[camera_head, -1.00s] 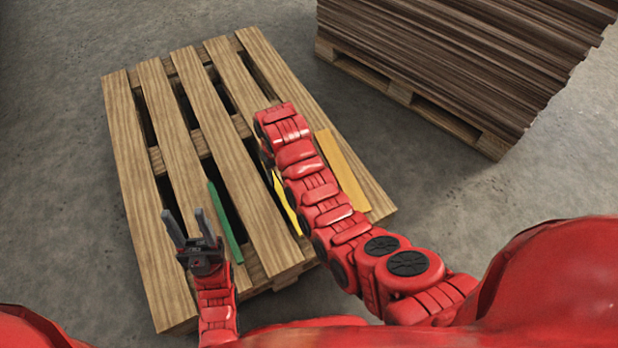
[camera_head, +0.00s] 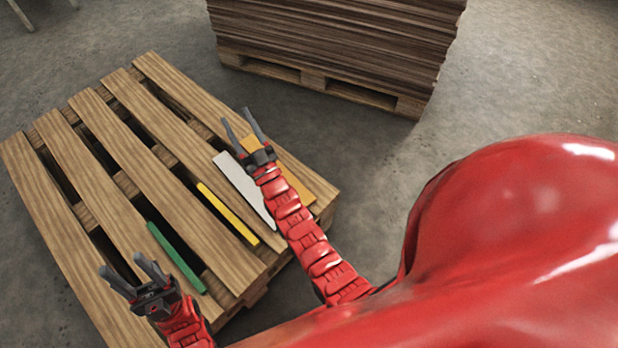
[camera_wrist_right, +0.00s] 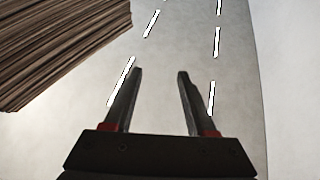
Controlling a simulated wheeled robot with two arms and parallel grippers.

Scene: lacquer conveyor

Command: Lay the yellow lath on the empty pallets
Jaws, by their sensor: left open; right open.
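The yellow lath (camera_head: 228,214) lies on the slats of the empty pallet (camera_head: 105,128), between a green lath (camera_head: 176,258) and a white lath (camera_head: 244,188). My right gripper (camera_head: 243,124) is open and empty over the pallet's right part, partly covering an orange-yellow board (camera_head: 298,186) there. In the right wrist view, my right gripper (camera_wrist_right: 158,76) has its fingers apart with nothing between them. My left gripper (camera_head: 133,268) is open and empty at the pallet's near left part, left of the green lath.
A tall stack of dark boards (camera_head: 335,40) stands on another pallet (camera_head: 345,88) at the back. It also shows in the right wrist view (camera_wrist_right: 60,45), where white dashed lines mark the floor. Grey floor (camera_head: 385,165) is clear between the two pallets.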

